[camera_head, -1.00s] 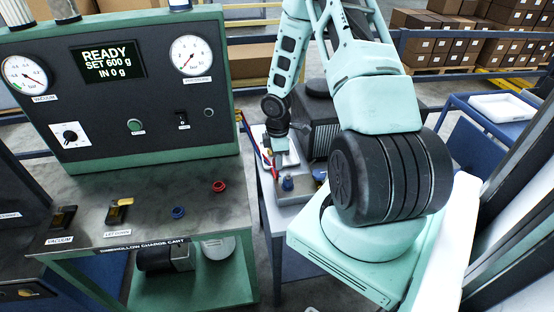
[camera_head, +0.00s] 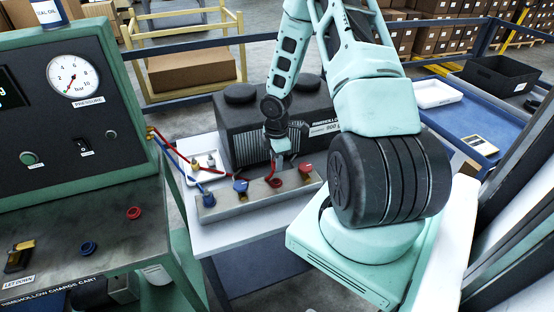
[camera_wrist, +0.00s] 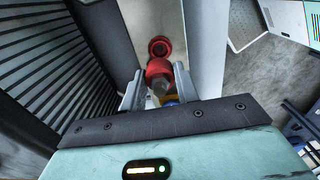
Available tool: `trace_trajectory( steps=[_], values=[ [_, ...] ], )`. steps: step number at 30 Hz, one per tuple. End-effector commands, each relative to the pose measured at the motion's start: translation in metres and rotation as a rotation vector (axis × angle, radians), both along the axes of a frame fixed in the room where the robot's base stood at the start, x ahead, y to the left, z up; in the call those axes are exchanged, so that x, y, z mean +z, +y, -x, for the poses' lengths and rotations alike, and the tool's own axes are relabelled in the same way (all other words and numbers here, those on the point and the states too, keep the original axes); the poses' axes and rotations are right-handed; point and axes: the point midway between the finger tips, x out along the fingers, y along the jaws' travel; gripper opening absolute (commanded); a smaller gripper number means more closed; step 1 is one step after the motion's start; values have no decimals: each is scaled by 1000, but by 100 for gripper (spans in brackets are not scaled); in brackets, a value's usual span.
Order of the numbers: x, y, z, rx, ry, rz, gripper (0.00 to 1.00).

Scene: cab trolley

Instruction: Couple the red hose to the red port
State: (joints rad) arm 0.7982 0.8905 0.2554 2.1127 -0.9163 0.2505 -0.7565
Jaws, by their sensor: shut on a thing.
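My gripper (camera_head: 279,148) is above the grey manifold block (camera_head: 225,207) and shut on the end of the red hose (camera_head: 178,143). The hose runs across from the charge cart's side. In the wrist view the red hose end (camera_wrist: 158,69) sits between the fingers (camera_wrist: 157,85).
A ribbed dark machine (camera_head: 245,125) stands close behind. A blue hose (camera_head: 177,158) runs at the left. Red (camera_head: 134,213) and blue (camera_head: 88,248) rings are on the cart top.

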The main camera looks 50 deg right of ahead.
Motion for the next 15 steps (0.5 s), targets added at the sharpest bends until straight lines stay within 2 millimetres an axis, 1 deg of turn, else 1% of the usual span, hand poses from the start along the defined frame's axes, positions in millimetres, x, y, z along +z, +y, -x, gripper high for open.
trace_trajectory(
  steps=[8,15],
  values=[
    [-3,0,0,-1,0,0,0],
    [-18,0,0,-2,0,0,0]
  ],
)
